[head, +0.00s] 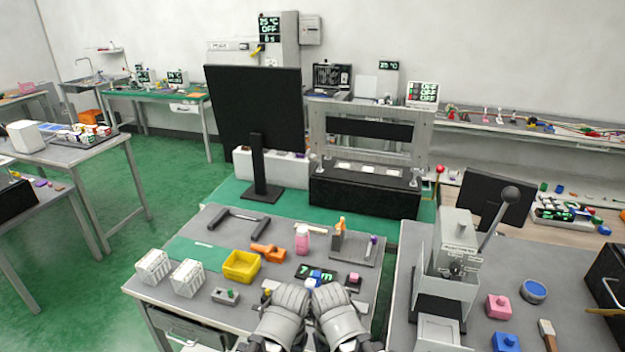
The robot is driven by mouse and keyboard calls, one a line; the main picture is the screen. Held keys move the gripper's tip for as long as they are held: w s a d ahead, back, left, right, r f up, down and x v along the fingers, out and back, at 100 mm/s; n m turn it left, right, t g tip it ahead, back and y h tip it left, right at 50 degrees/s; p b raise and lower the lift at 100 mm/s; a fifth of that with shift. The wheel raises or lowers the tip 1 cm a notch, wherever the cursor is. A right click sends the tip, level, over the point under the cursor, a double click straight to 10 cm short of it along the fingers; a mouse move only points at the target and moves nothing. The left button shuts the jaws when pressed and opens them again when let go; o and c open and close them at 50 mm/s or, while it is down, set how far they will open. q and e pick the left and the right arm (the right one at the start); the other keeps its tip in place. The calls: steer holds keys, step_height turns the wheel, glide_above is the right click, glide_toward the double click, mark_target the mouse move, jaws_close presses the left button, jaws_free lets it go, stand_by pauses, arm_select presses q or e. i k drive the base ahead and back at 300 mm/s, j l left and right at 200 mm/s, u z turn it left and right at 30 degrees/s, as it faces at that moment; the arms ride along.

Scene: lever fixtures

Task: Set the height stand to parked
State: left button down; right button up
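No label I can read names the height stand. A small black display (318,272) with green characters, seemingly in mm, lies on the front table, with a blue and white piece (314,281) in front of it. On the right table stands a grey fixture (452,255) with a long lever (496,219) tilted up to the right, ending in a dark ball; its label is too small to read. My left gripper (292,291) and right gripper (331,291) are side by side at the front table's near edge, close to the blue and white piece. Their finger gaps are not clear, nor is any contact.
A yellow bin (241,266), orange tool (268,252), pink jar (302,239) and grey bracket (353,246) crowd the front table. White racks (187,277) stand at its left. A monitor (256,110) rises behind. A narrow gap separates the front and right tables.

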mark_target(316, 275)
steer(key=j+z, duration=0.15)
steer(key=z, duration=0.45)
steer(key=j+z, duration=0.4)
steer(key=j, duration=0.15)
steer(key=k+j+z, duration=0.15)
steer(key=j+z, duration=0.2)
steer(key=j, duration=0.15)
steer(key=k+j, duration=0.15)
steer(key=j, duration=0.2)
steer(key=k+j+z, duration=0.1)
steer(key=j, duration=0.3)
steer(key=k+j, duration=0.15)
steer(key=j, duration=0.2)
steer(key=k+j, duration=0.15)
steer(key=j, duration=0.25)
steer(key=k+j+z, duration=0.1)
steer(key=j, duration=0.25)
steer(key=k+j, duration=0.2)
steer(key=j, duration=0.15)
steer(key=i+l+z, duration=0.25)
steer(key=i+l, duration=0.1)
